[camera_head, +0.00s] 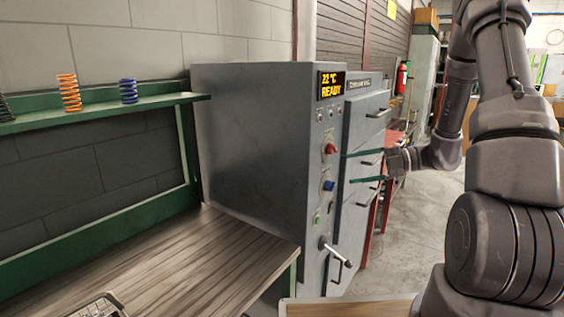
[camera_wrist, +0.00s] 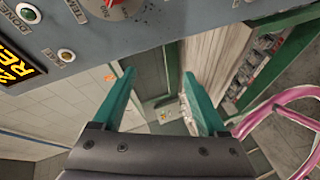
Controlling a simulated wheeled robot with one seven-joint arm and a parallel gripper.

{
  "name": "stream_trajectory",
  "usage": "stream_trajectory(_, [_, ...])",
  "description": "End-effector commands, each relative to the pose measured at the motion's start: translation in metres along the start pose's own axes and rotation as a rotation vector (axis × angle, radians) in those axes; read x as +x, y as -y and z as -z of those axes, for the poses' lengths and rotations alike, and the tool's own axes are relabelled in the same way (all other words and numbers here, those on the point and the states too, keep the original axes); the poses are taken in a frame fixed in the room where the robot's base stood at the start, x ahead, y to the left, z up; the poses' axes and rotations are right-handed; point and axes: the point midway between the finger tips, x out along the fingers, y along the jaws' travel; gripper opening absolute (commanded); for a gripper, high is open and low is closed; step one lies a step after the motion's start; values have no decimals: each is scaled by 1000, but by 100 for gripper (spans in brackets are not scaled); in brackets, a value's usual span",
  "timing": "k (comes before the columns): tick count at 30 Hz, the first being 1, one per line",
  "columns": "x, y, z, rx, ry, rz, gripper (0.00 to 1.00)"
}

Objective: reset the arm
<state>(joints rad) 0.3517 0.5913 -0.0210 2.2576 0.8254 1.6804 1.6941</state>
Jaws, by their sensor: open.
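My gripper (camera_head: 366,167) is open and empty, its two green fingers parted in front of the drawers to the right of the grey machine (camera_head: 250,140). In the wrist view my gripper (camera_wrist: 160,90) shows both green fingers spread with nothing between them. The arm (camera_head: 515,150) rises along the right side and bends down toward the gripper. The machine's display (camera_head: 331,85) reads 22 °C READY. Its front has a red knob (camera_head: 331,148), a blue knob (camera_head: 329,185) and a lever handle (camera_head: 336,254). The red knob also shows at the top of the wrist view (camera_wrist: 112,8).
An orange spring (camera_head: 69,92) and a blue spring (camera_head: 128,91) stand on the green shelf (camera_head: 100,108). A wooden bench (camera_head: 190,262) lies below, with a metal tray (camera_head: 98,307) at its front edge. A red stand (camera_head: 388,190) is behind the gripper; open floor (camera_head: 425,215) lies beyond.

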Motion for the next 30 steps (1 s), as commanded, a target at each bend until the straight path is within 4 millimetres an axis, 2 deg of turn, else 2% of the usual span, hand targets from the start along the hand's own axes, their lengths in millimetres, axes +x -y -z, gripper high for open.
stream_trajectory(1, [1,-14,18,-160,-28,60,75])
stream_trajectory(3, [2,-25,42,-387,-76,144,75])
stream_trajectory(8, [-4,-44,91,-911,-207,325,75])
stream_trajectory(12, [-15,-55,127,-1366,-349,475,75])
stream_trajectory(21, [-54,-78,186,-2297,-760,798,75])
stream_trajectory(26, [-79,-95,210,-2713,-1056,991,75])
stream_trajectory(27, [-84,-100,215,2714,1099,-1007,75])
stream_trajectory(30, [-96,-108,226,2475,1096,-957,75])
